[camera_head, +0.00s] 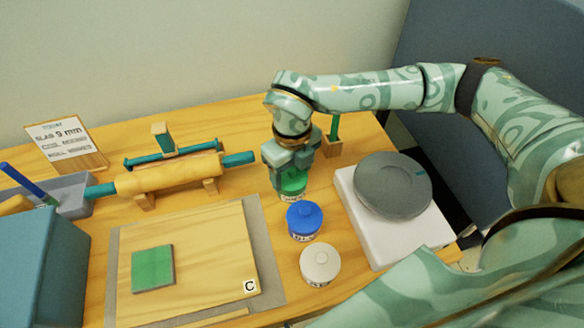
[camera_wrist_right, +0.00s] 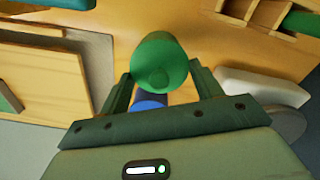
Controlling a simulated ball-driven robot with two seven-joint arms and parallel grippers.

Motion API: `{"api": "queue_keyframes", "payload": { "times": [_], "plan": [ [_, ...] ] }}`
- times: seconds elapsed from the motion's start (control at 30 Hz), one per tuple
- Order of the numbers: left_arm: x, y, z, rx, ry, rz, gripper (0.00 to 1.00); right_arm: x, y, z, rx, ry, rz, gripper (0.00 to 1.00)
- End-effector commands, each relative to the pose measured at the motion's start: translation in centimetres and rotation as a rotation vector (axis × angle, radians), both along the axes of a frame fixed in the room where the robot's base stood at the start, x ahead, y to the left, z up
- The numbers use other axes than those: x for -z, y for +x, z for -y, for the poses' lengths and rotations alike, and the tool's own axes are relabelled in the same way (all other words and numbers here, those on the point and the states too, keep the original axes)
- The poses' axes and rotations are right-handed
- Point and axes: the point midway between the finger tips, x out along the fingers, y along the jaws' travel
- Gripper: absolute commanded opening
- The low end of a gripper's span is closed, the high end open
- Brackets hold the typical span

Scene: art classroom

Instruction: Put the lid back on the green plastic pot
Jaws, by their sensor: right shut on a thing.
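The green plastic pot (camera_head: 292,195), with a white label, stands at the back of a row of three pots. My right gripper (camera_head: 291,168) comes down over it from above and hides much of its top. In the right wrist view a round green lid with a knob (camera_wrist_right: 158,62) lies between the two fingers of this gripper (camera_wrist_right: 160,76), and the gripper is shut on it. The lid is at or just above the pot's top; I cannot tell whether it is seated. My left gripper is not in view.
A blue-lidded pot (camera_head: 304,219) and a white-lidded pot (camera_head: 320,264) stand in front. A grey disc (camera_head: 393,184) on a white base (camera_head: 358,228) is at right. A board (camera_head: 215,237) with a green tile (camera_head: 153,268) lies left. A rolling pin (camera_head: 165,177) is behind it.

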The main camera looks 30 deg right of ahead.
Motion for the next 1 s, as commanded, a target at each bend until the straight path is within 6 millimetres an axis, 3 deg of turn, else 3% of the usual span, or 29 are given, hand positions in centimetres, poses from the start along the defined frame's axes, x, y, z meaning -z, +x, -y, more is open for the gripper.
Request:
{"api": "queue_keyframes", "payload": {
  "times": [1.0],
  "plan": [
    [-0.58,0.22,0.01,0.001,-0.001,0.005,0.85,0.00,-0.04,0.02,0.000,0.000,-0.001,0.44]
  ]
}}
